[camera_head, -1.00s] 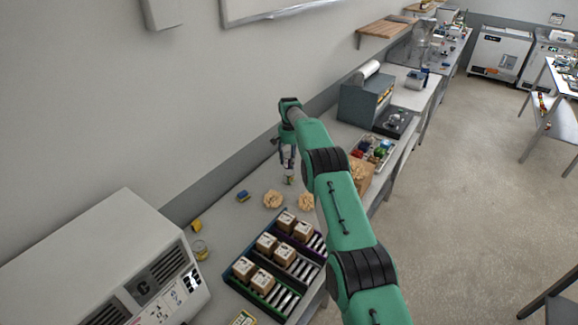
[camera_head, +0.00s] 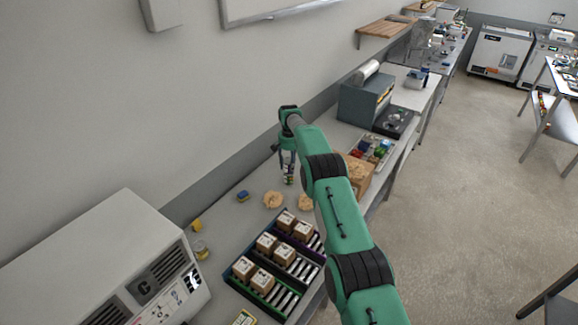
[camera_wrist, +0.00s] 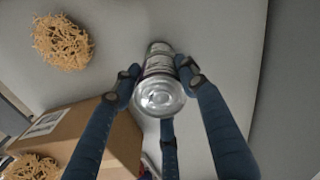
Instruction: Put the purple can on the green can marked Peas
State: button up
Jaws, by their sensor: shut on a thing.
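My gripper (camera_head: 288,172) is over the back part of the bench, pointing down. In the wrist view its dark blue fingers (camera_wrist: 160,80) are shut around a can (camera_wrist: 158,98) with a shiny silver end facing the camera. I take it to be the purple can, though its label colour is hard to make out. More of a can or a second rim (camera_wrist: 158,47) shows beyond the fingers. I cannot tell whether it belongs to the same can or to one under it. The green Peas can is not clearly readable; the area under the fingers is small and partly hidden.
Small cartons (camera_head: 267,243) stand on roller racks in front. A cardboard box (camera_head: 357,174) stands to the right.

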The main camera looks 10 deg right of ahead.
aim_at(289, 160)
jog(key=shift+f, duration=0.1)
jog(key=o, duration=1.3)
jog(key=shift+c, duration=0.2)
notch_tip(289, 160, up, 12)
jog(key=shift+r, duration=0.15)
dwell(0.5)
